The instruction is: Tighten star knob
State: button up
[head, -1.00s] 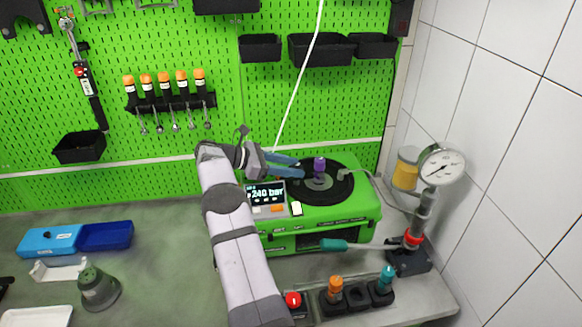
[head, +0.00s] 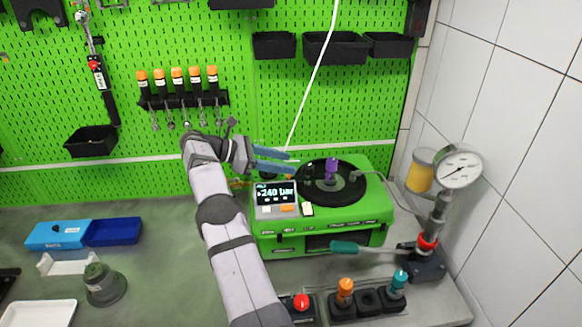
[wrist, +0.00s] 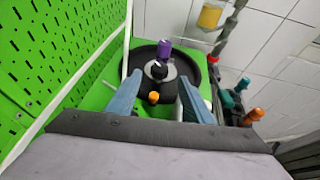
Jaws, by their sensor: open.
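A purple knob-like piece (head: 331,168) stands upright near the middle of the black round plate (head: 352,190) on top of the green pump unit (head: 345,233). The wrist view shows the purple piece (wrist: 164,48) with a small black knob (wrist: 158,70) and an orange-topped part (wrist: 154,97) nearer to me. I cannot tell for sure which of these is the star knob. My gripper (head: 287,161) is left of the purple piece and apart from it. Its blue fingers are spread and empty; in the wrist view they (wrist: 158,82) frame the black knob from the near side.
A display (head: 276,193) on the unit reads 240 bar. A pressure gauge (head: 458,169) on a hand pump stands at the right, by the tiled wall. Orange-handled (head: 345,290) and teal-handled (head: 398,282) tools stand in front. The green pegboard (head: 170,130) is close behind.

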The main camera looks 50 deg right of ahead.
jog(key=shift+w+a+r, duration=0.15)
jog(key=shift+w+a, duration=0.05)
jog(key=shift+a, duration=0.05)
jog(key=shift+s, duration=0.1)
jog(key=s+d+r+m+g, duration=0.1)
jog(key=s+d+r, duration=0.1)
jog(key=s+r, duration=0.65)
jog(key=s+d+r+m, duration=0.15)
jog(key=s+r, duration=0.35)
jog(key=r, duration=0.6)
jog(key=n+t+h, duration=0.2)
jog(key=n+t, duration=1.1)
send_near(308, 170)
jog(key=x, duration=0.2)
jog(key=w+x, duration=0.1)
jog(key=x, duration=0.1)
jog(key=shift+r+p, duration=0.1)
jog(key=shift+p, duration=0.2)
